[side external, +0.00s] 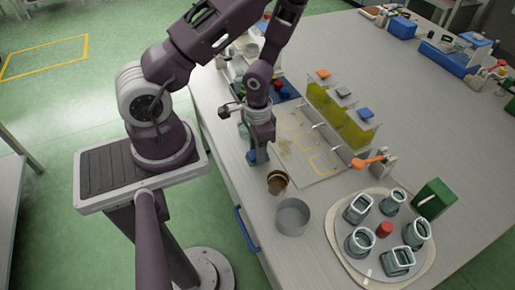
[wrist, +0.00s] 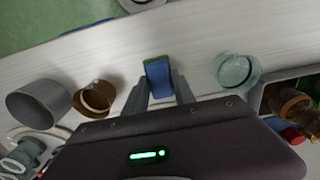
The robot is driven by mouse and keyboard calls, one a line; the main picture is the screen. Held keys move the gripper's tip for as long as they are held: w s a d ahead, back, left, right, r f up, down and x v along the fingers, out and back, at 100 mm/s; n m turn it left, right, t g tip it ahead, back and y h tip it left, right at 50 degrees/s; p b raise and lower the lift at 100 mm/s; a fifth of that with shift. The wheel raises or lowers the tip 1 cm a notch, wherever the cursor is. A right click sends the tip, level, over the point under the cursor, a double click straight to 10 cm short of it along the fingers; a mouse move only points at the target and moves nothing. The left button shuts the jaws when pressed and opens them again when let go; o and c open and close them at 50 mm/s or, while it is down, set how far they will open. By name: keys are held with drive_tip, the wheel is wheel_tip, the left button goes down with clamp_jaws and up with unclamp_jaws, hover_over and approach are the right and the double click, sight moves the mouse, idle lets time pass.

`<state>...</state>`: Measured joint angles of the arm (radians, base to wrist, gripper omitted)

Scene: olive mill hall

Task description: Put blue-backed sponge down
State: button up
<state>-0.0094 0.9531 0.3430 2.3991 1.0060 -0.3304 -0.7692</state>
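The blue-backed sponge (wrist: 157,74) sits between the two fingers of my gripper (wrist: 160,88) in the wrist view. Its blue face shows, with a thin green edge at the top. Both fingers meet its sides, so my gripper is shut on it. In the side view my gripper (side external: 258,160) points down near the table's front edge, and a bit of blue sponge (side external: 251,156) shows at the fingertips. The sponge is low over the table (side external: 222,131); I cannot tell whether it touches the surface.
A brown cup (side external: 278,182) and a grey metal pot (side external: 292,216) stand close in front. A clear glass jar (wrist: 236,70) stands to the right in the wrist view. A tray with yellow outlines (side external: 303,149) lies behind my gripper. A round tray (side external: 340,243) holds several jars.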

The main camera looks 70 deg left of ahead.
drive_tip(key=o, duration=0.3)
drive_tip(key=shift+o, duration=0.2)
drive_tip(key=shift+r, duration=0.1)
wheel_tip(320, 180, up, 17)
drive_tip(key=a+y, duration=0.1)
drive_tip(key=y, duration=0.1)
drive_tip(key=s+d+r+t+h, duration=0.1)
drive_tip(key=s+d+r, duration=0.3)
drive_tip(key=r, duration=0.4)
drive_tip(key=s+d+r+t+h, duration=0.1)
drive_tip(key=s+d+r+t, duration=0.3)
drive_tip(key=r, duration=0.4)
drive_tip(key=shift+d+r+t, duration=0.25)
drive_tip(key=shift+d+t, duration=0.05)
drive_tip(key=shift+d, duration=0.55)
